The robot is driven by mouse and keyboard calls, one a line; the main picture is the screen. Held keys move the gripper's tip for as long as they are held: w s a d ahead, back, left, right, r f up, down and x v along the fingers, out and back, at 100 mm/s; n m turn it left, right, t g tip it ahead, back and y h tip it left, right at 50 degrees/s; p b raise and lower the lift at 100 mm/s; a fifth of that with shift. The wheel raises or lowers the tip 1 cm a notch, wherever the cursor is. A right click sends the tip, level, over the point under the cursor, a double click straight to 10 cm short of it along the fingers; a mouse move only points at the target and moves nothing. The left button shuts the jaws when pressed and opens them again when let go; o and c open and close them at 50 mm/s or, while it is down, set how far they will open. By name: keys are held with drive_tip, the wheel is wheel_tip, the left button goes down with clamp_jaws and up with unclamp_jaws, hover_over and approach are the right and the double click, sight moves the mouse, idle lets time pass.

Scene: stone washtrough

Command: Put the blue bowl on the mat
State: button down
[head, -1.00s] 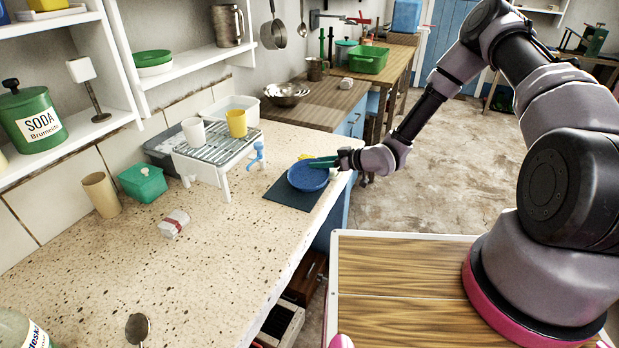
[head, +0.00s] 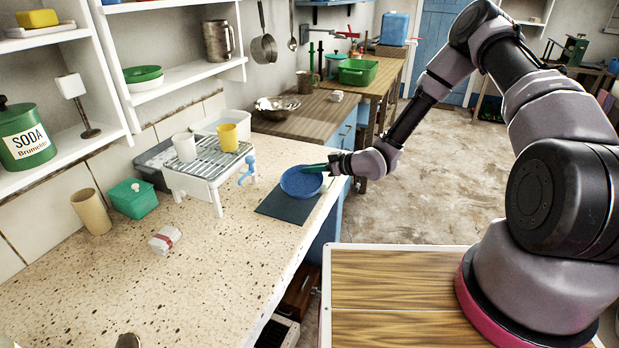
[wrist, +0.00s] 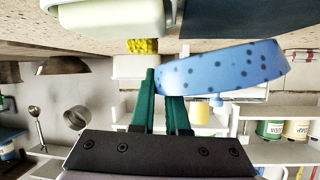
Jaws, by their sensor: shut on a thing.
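The blue bowl (head: 301,184) is at the far part of the dark mat (head: 283,207) in the head view. The mat lies flat near the counter's front edge, its near part bare. My gripper (head: 318,168), with green fingers, is shut on the bowl's rim from the right. In the wrist view, which is upside down, the speckled bowl (wrist: 225,68) is slightly tilted and pinched at its side by the fingers (wrist: 160,92). A gap shows between the bowl and the dark mat (wrist: 240,18), so the bowl appears held above it.
A white rack (head: 205,172) with a white cup (head: 184,147) and a yellow cup (head: 228,138) stands left of the mat. A blue tap-like item (head: 247,170) is beside it. A metal bowl (head: 277,107) is farther back. The near counter is mostly clear.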

sight(299, 186)
wheel_tip(299, 186, up, 6)
drive_tip(key=shift+f, duration=0.25)
drive_tip(key=shift+s+a+r, duration=0.1)
drive_tip(key=shift+r, duration=0.25)
drive_tip(key=s+a+f+g, duration=0.1)
drive_tip(key=s+a+f+g+y, duration=0.1)
drive_tip(key=s+a+f, duration=0.1)
drive_tip(key=shift+a+m, duration=0.3)
drive_tip(key=shift+m, duration=0.1)
drive_tip(key=shift+a+f, duration=0.1)
drive_tip(key=shift+f, duration=3.35)
drive_tip(key=shift+f, duration=0.5)
drive_tip(key=c, duration=0.8)
unclamp_jaws()
drive_tip(key=shift+s, duration=0.1)
drive_tip(key=shift+c, duration=0.2)
